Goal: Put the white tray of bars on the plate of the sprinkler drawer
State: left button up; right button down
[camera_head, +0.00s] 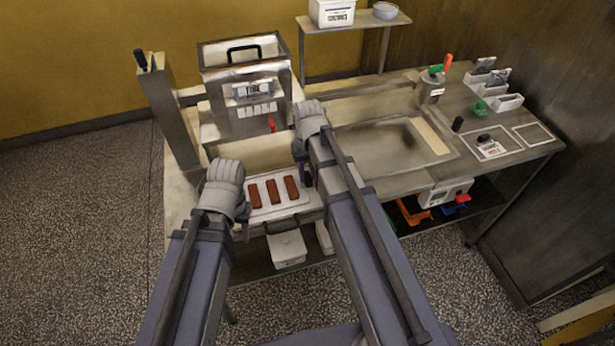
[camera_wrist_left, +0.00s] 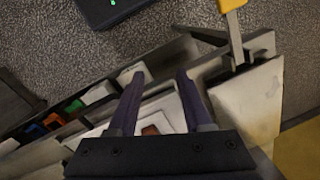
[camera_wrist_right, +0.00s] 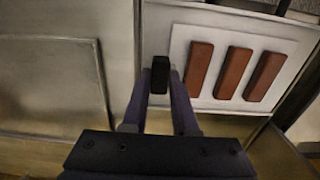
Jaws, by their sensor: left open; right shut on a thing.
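The white tray (camera_head: 283,208) with three brown bars (camera_head: 272,192) lies flat at the front left of the bench. It shows in the right wrist view (camera_wrist_right: 181,55) on a larger pale plate (camera_wrist_right: 155,20); I cannot tell whether this is the sprinkler drawer's plate. My left gripper (camera_wrist_left: 158,85) is open and empty; part of the tray and one bar (camera_wrist_left: 151,130) show between or behind its fingers. My right gripper (camera_wrist_right: 159,88) is shut on a small black block (camera_wrist_right: 160,73) beside the tray.
A metal machine (camera_head: 247,95) with a black top handle stands behind the tray. A flat metal sheet (camera_head: 385,150) lies to the right. A black handle (camera_head: 281,227) is at the bench front.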

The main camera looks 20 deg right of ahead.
jog(key=c, duration=1.2)
grip_release()
jog(key=shift+f, duration=0.1)
jog(key=o, duration=0.5)
notch_tip(320, 180, up, 12)
jog(key=r+p, duration=0.1)
jog(key=p, duration=1.1)
jog(key=s+a+n, duration=0.1)
jog(key=s+a, duration=0.2)
jog(key=s, duration=0.1)
jog(key=s+a+n, duration=0.1)
jog(key=s+a, duration=0.3)
jog(key=s, duration=0.1)
jog(key=s+a+n+h, duration=0.1)
jog(key=s+a, duration=0.2)
jog(key=s, duration=0.2)
jog(key=shift+s+a+f, duration=0.15)
jog(key=shift+a+f, duration=0.1)
